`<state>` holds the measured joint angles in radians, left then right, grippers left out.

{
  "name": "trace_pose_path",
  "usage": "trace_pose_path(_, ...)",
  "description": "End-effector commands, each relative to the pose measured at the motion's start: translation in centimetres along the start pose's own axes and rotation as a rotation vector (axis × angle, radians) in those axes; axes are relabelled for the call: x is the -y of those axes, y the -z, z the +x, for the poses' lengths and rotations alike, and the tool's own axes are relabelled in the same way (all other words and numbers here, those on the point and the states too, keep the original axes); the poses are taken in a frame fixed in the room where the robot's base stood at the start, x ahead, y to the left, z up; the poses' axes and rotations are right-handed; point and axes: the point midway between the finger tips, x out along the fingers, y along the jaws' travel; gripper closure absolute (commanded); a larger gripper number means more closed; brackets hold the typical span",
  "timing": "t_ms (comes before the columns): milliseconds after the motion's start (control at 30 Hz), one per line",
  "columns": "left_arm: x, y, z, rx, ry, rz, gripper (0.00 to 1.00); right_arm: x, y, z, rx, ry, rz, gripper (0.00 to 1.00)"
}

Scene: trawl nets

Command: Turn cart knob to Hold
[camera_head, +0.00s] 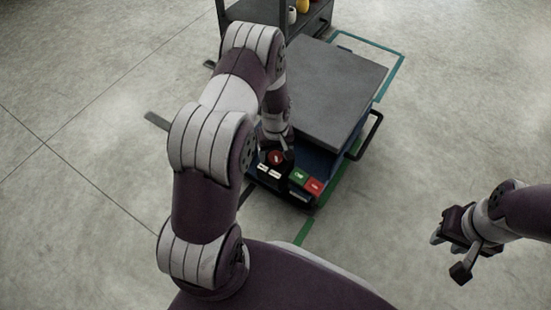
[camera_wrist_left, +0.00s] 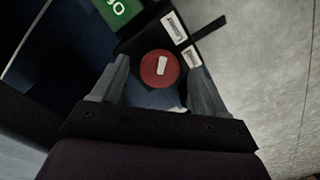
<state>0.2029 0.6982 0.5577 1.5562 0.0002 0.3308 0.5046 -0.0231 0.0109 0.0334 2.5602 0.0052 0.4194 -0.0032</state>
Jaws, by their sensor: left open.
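The cart knob (camera_head: 276,158) is a round red disc with a white bar mark, on the dark control panel at the cart's near end. In the left wrist view the knob (camera_wrist_left: 152,76) sits between the two grey fingers of my left gripper (camera_wrist_left: 161,72), with the white mark roughly lengthwise. The fingers stand apart on either side of it; I cannot tell whether they touch it. In the head view my left gripper (camera_head: 275,144) is right above the knob and partly hidden by its own wrist. My right gripper (camera_head: 446,242) is off to the right over bare floor.
White labels (camera_head: 269,172) lie beside the knob. A green GO plate (camera_head: 299,176) and a red plate (camera_head: 314,187) are to its right. The cart (camera_head: 325,90) has a grey flat top and a black side handle (camera_head: 372,135). A dark shelf (camera_head: 317,22) stands behind.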

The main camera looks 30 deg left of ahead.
Motion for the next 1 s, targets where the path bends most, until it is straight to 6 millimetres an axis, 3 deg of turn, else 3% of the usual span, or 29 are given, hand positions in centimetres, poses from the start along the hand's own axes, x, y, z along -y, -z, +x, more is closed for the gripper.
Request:
trace_pose_path(333, 0.0, 0.0, 0.6, -0.001, -0.001, 0.001, 0.26, 0.0, 0.0, 0.3, -0.001, 0.000, 0.000, 0.66)
trace_pose_path(500, 0.0, 0.0, 0.6, -0.001, -0.001, 0.001, 0.82, 0.0, 0.0, 0.3, -0.001, 0.000, 0.000, 0.66)
trace_pose_path(767, 0.0, 0.0, 0.5, -0.001, 0.000, 0.015, 0.82, 0.0, 0.0, 0.0, -0.001, 0.000, 0.000, 0.66)
trace_pose_path(1000, 0.0, 0.0, 0.1, 0.000, 0.000, 0.117, 0.82, 0.0, 0.2, -1.6, -0.001, 0.000, 0.000, 0.66)
